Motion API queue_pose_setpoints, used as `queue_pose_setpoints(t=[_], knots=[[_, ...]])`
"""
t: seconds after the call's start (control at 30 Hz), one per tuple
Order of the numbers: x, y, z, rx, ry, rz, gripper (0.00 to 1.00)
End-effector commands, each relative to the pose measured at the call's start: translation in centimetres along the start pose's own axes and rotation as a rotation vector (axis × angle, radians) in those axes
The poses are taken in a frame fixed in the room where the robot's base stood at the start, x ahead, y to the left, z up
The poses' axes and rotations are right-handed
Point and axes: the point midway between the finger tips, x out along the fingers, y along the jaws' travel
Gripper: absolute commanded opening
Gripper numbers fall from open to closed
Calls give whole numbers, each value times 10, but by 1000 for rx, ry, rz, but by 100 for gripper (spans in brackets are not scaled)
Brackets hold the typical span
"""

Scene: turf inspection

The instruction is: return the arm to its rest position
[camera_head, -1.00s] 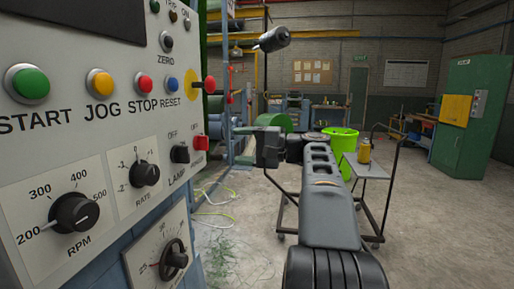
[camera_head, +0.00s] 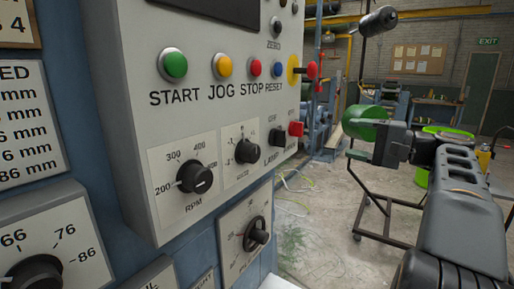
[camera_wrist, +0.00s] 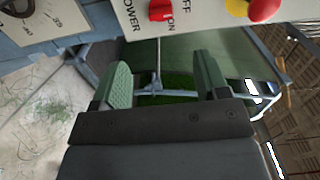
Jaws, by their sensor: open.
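My arm stretches forward at the right of the head view. My gripper (camera_head: 366,146) is at its far end, to the right of the control panel (camera_head: 225,118) and apart from it. In the wrist view my gripper (camera_wrist: 160,85) shows two green-padded fingers spread apart with nothing between them. The red power switch (camera_wrist: 161,10) is at the top of that view, beyond the fingers.
The panel carries START (camera_head: 174,64), JOG and STOP buttons and an RPM knob (camera_head: 194,178). A trolley (camera_head: 385,235) and a lime-green bin (camera_head: 421,176) stand behind my arm. Bare floor with loose green strands (camera_head: 296,242) lies between panel and trolley.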

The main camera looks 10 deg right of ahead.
Motion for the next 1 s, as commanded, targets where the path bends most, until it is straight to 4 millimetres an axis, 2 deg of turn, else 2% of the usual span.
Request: queue_pose_setpoints(t=[0.07, 0.17, 0.27, 0.33, 0.43, 0.5, 0.6, 0.7, 0.8, 0.9, 1.0], knots=[[0, 1, -4, -3, 21, 5, 68], [-1, 24, -17, 22, 88, 86, 68], [-8, 75, -29, 86, 176, 236, 68], [-5, 118, -23, 120, 220, 416, 68], [7, 169, 12, 91, 203, 715, 68], [13, 196, 46, 10, 144, 919, 68], [17, 218, 98, -185, 17, 1166, 68], [17, 226, 143, -428, -136, 1328, 68], [19, 224, 177, -622, -261, 1389, 68], [25, 217, 202, -736, -349, 1388, 68], [35, 205, 218, -801, -388, 1353, 68]])
